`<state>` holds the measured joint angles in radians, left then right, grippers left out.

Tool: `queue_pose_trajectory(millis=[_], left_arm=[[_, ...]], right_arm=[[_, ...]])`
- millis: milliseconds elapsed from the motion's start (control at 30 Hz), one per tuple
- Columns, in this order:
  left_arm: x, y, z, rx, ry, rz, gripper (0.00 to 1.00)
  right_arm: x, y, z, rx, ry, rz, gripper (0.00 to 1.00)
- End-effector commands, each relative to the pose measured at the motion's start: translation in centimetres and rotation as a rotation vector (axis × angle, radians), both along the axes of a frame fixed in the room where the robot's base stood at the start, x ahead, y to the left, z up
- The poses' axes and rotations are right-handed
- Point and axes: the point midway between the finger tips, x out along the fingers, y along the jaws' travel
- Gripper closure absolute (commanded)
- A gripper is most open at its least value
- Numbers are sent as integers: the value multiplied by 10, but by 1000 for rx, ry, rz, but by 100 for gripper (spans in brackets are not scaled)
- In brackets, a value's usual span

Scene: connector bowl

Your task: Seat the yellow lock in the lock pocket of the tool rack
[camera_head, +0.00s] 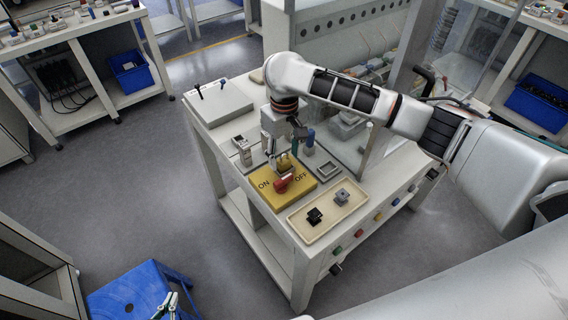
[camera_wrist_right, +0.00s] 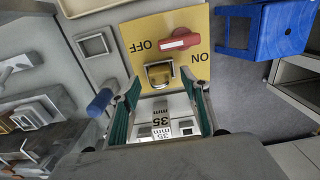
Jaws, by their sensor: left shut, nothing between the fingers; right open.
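The yellow lock (camera_head: 284,162) sits at the yellow ON/OFF panel (camera_head: 265,190), beside the red switch handle (camera_head: 282,184). In the right wrist view the lock (camera_wrist_right: 160,75) shows its metal shackle, just beyond the fingertips. My right gripper (camera_wrist_right: 158,108) is open, with nothing between its fingers. In the head view my right gripper (camera_head: 284,150) points down at the lock and partly hides it. A square, empty-looking grey pocket (camera_head: 328,170) is right of the panel; it also shows in the wrist view (camera_wrist_right: 93,44). My left gripper (camera_head: 171,302) is shut and empty over the blue stool.
A blue-handled tool (camera_head: 310,139) stands close to the right gripper. A cream tray (camera_head: 316,222) holds a black and a grey connector at the front. A grey box (camera_head: 218,103) is at the back left. A clear panel stands along the table's right side.

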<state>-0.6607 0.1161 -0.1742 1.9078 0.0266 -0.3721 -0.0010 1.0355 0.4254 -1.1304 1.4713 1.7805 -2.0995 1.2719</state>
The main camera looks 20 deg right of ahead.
Motion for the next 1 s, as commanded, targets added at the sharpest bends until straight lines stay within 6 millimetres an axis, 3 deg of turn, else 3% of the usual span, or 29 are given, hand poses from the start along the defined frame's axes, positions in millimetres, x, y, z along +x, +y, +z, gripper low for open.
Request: queue_pose_trajectory(millis=[167, 433, 467, 600, 1000], left_arm=[[1, -1, 1, -4, -1, 4, 100], [7, 0, 4, -1, -12, 3, 100], [8, 1, 4, 0, -13, 3, 100], [8, 3, 5, 5, -16, 0, 100], [5, 5, 3, 10, -11, -4, 100]], right_arm=[[0, 0, -20, 1, 1, -2, 54], [0, 0, -23, 0, -1, -1, 54], [0, 0, -23, 0, -1, -1, 59], [0, 0, -23, 0, -1, 0, 96], [1, 0, -16, -1, -4, 0, 98]])
